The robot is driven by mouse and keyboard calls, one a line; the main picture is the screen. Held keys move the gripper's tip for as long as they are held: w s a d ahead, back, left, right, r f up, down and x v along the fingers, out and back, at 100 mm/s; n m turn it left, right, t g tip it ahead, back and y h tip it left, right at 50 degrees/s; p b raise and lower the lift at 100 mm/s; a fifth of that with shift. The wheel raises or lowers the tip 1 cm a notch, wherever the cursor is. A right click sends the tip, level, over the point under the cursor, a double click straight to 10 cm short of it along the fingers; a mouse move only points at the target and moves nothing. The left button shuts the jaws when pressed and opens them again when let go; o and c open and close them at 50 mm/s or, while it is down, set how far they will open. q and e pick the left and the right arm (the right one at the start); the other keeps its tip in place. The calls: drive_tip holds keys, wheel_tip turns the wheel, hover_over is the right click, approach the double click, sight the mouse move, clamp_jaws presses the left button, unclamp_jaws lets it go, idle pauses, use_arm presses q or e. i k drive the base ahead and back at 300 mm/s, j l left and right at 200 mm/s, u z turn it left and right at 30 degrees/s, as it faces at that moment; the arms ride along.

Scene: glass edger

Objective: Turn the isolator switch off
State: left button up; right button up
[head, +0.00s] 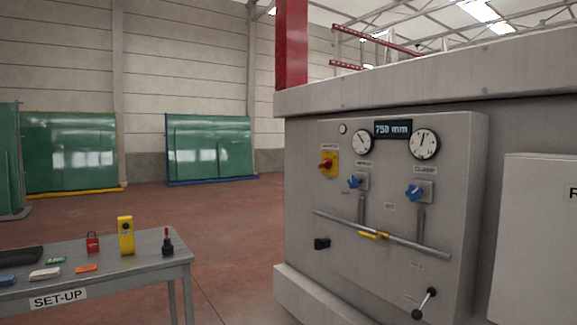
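The isolator switch (328,163) is a red rotary knob on a yellow plate, at the upper left of the grey machine panel (300,200) in the head view. A small label sits above it, too small to read. The red handle looks tilted rather than upright, but its exact setting cannot be made out. Nothing covers the switch. Neither of my grippers shows in the head view.
Two blue valve handles (414,192), dials (424,144), a horizontal bar (410,246) and a black-knobbed lever (424,303) share the panel. A SET-UP table (146,262) with a red padlock (92,242) and yellow device (126,236) stands left. Floor between is clear.

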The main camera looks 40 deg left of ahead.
sight(327, 163)
drive_tip(key=u, duration=1.2)
drive_tip(key=i+j, duration=0.3)
drive_tip(key=i, duration=0.15)
drive_tip(key=i+j, duration=0.35)
drive_tip(key=i, duration=0.15)
drive_tip(key=i+j, duration=0.3)
drive_tip(key=i, duration=0.15)
drive_tip(key=i+j+u, duration=0.1)
drive_tip(key=i+j, duration=0.25)
drive_tip(key=i, duration=0.15)
